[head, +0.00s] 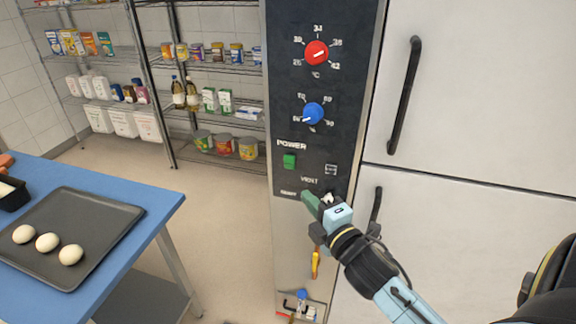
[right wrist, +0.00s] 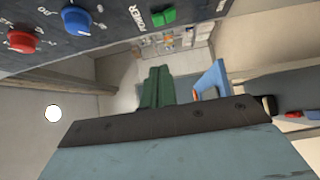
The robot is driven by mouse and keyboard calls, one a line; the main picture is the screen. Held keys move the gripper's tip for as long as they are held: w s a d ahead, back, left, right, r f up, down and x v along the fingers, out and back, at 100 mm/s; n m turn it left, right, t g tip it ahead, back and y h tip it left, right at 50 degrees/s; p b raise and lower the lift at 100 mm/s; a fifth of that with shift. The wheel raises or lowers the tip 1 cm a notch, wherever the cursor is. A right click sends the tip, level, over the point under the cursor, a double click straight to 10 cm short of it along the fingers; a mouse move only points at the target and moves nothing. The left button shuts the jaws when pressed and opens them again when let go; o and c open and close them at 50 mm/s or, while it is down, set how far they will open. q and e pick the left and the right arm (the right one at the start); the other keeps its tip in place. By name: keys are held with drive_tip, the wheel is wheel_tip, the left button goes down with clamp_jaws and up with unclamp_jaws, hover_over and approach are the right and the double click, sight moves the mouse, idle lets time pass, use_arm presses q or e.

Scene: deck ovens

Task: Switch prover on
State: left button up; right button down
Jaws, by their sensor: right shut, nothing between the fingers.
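The prover's dark control panel (head: 285,80) stands upright in the middle of the head view. It carries a red knob (head: 317,53), a blue knob (head: 313,113) and a green switch (head: 289,161) under the word POWER. My right gripper (head: 309,198) is shut and empty, in front of the lower panel, below and slightly right of the green switch. In the right wrist view the shut green fingers (right wrist: 157,88) show below the green switch (right wrist: 163,16), apart from it in the picture. Whether they touch the panel I cannot tell. My left gripper is not in view.
Pale prover doors (head: 475,100) with black handles (head: 404,95) are right of the panel. A blue table (head: 165,205) with a dark tray (head: 115,222) of three pale dough balls is at left. Stocked wire shelves (head: 215,68) stand behind; the floor between is clear.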

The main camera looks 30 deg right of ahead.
drive_tip(key=p, duration=0.1)
approach(285, 158)
drive_tip(key=w+a, duration=0.3)
drive_tip(key=shift+w+d, duration=0.7)
drive_tip(key=shift+d, duration=0.15)
drive_tip(key=shift+w+d, duration=0.75)
drive_tip(key=shift+d, duration=0.15)
drive_tip(key=shift+r+p, duration=0.1)
drive_tip(key=shift+p, duration=0.2)
